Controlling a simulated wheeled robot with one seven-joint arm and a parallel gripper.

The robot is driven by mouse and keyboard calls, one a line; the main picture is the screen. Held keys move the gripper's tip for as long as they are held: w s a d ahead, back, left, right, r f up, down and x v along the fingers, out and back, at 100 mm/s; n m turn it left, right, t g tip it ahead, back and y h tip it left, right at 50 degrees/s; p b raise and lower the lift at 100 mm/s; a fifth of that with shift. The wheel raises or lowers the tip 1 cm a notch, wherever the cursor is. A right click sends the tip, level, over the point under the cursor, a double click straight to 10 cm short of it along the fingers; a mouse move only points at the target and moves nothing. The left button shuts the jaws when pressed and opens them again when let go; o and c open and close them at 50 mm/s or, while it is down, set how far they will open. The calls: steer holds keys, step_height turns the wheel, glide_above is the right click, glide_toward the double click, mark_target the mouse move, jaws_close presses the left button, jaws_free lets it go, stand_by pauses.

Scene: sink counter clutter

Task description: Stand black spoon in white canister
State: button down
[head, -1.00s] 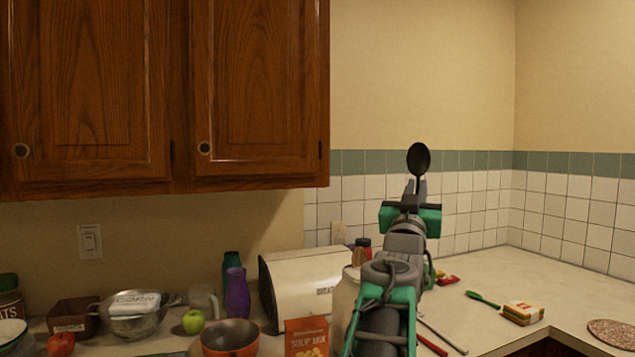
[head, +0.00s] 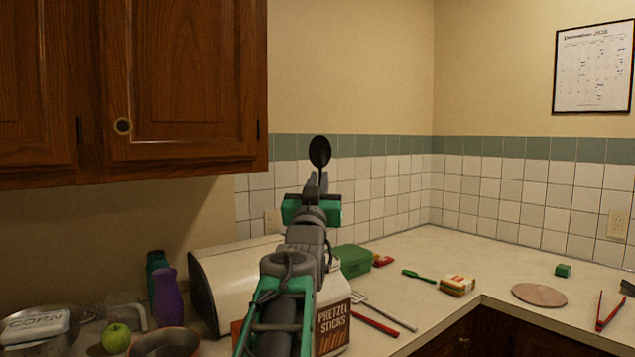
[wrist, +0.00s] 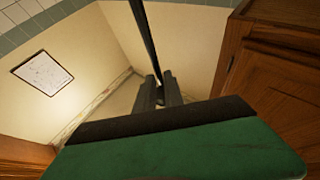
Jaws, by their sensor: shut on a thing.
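The black spoon (head: 320,151) is held upright, bowl up, high above the counter. My gripper (head: 317,182) is shut on its handle. In the wrist view the dark handle (wrist: 143,35) runs up from between my fingers (wrist: 158,92). A white container labelled "PRETZEL STICKS" (head: 334,318) stands at the front of the counter, partly hidden by my arm. It may be the white canister; its opening cannot be made out. The spoon is well above it and apart from it.
A cream bread box (head: 225,280) and a green box (head: 354,260) stand behind my arm. A purple vase (head: 165,298) and a green apple (head: 116,337) are at left. A wooden cabinet (head: 185,80) hangs at upper left. Counter at right is mostly open.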

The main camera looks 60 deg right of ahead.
steer(key=shift+f+b, duration=2.3)
steer(key=c, duration=1.4)
jaws_free()
steer(key=shift+o, duration=0.2)
steer(key=b+v, duration=0.1)
steer(key=v, duration=0.6)
steer(key=shift+a, duration=0.35)
steer(key=shift+s+f, duration=0.1)
steer(key=shift+f, duration=0.05)
